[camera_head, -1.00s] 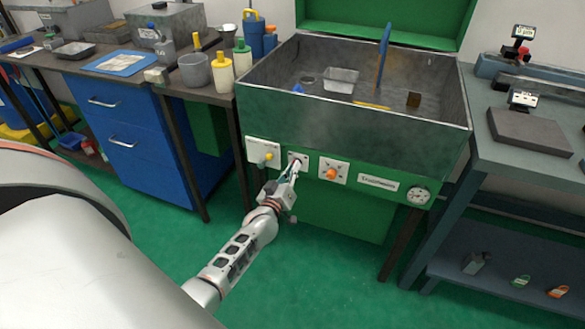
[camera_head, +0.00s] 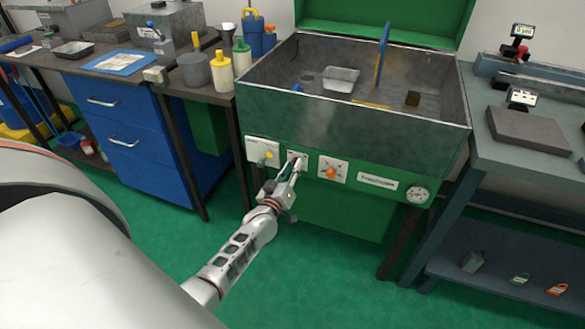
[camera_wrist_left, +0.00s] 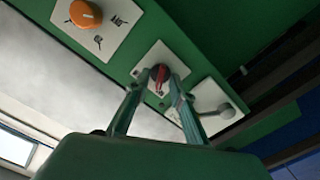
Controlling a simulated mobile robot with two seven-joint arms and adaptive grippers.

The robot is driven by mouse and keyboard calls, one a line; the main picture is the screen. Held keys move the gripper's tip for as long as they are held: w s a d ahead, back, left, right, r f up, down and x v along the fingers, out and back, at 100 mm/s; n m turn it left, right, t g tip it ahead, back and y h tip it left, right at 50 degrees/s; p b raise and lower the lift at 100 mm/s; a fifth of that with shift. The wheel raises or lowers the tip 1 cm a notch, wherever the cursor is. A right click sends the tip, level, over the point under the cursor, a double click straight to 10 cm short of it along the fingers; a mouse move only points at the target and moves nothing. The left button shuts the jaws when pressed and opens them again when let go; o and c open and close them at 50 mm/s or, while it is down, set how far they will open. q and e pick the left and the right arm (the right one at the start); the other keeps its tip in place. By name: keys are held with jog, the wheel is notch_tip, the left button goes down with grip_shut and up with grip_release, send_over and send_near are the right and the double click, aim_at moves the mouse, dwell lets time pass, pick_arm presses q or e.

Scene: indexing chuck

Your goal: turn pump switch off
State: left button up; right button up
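The pump switch, a small dark red knob (camera_wrist_left: 160,74) on a white plate (camera_wrist_left: 153,62), shows in the left wrist view. In the head view its plate (camera_head: 291,154) is on the green front panel of the washing tub, largely hidden by my gripper. My left gripper (camera_head: 293,168) reaches up to this plate. In the left wrist view its two fingers (camera_wrist_left: 158,82) stand one on each side of the red knob, apart from each other. Narrow gaps seem to show beside the knob; contact is not clear. My right gripper is not in view.
An orange knob (camera_head: 331,172) on a white plate sits right of the switch. A gauge (camera_head: 417,194) is at the panel's right. The tub (camera_head: 350,118) stands above. The green floor (camera_head: 300,270) in front is clear.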

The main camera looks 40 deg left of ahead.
pick_arm(q)
jog(key=v, duration=1.2)
